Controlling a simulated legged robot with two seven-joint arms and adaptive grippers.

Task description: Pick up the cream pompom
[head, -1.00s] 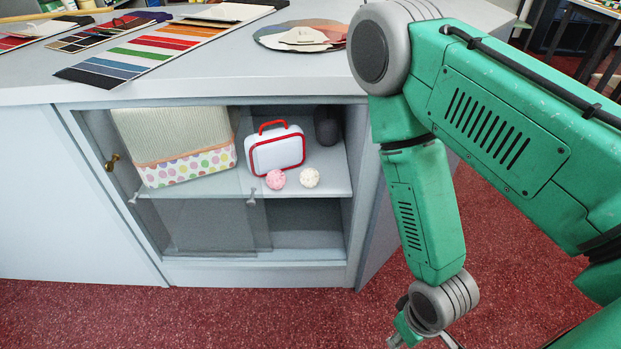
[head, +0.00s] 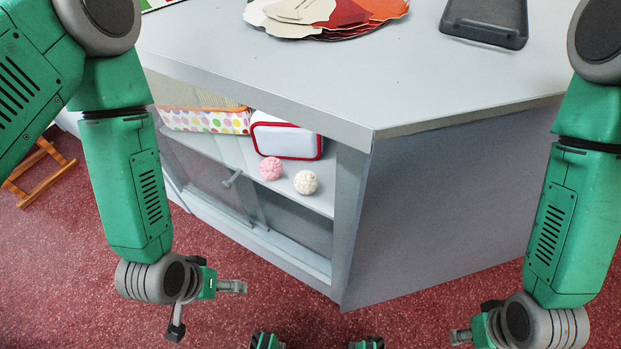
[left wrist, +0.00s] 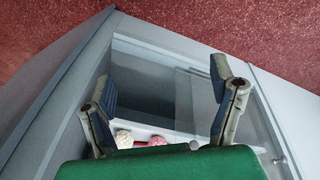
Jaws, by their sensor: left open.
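The cream pompom (head: 306,182) rests near the front edge of the upper shelf (head: 322,205) in the open part of the cabinet. The pink pompom (head: 270,168) sits just left of it. In the left wrist view the cream pompom (left wrist: 124,139) shows low between my fingers, beyond the green gripper body, with the pink one partly hidden. My left gripper (head: 208,308) is open and empty, outside the cabinet, below and left of the pompom in the head view. My right gripper (head: 472,325) is at lower right, away from the cabinet opening; its jaw opening is unclear.
A white case with red trim (head: 287,138) stands behind the pompoms, beside a dotted basket (head: 205,119). A glass door (head: 205,180) with a small handle covers the left part. The counter top (head: 330,75) overhangs the shelf; the cabinet's side panel (head: 450,190) closes the right.

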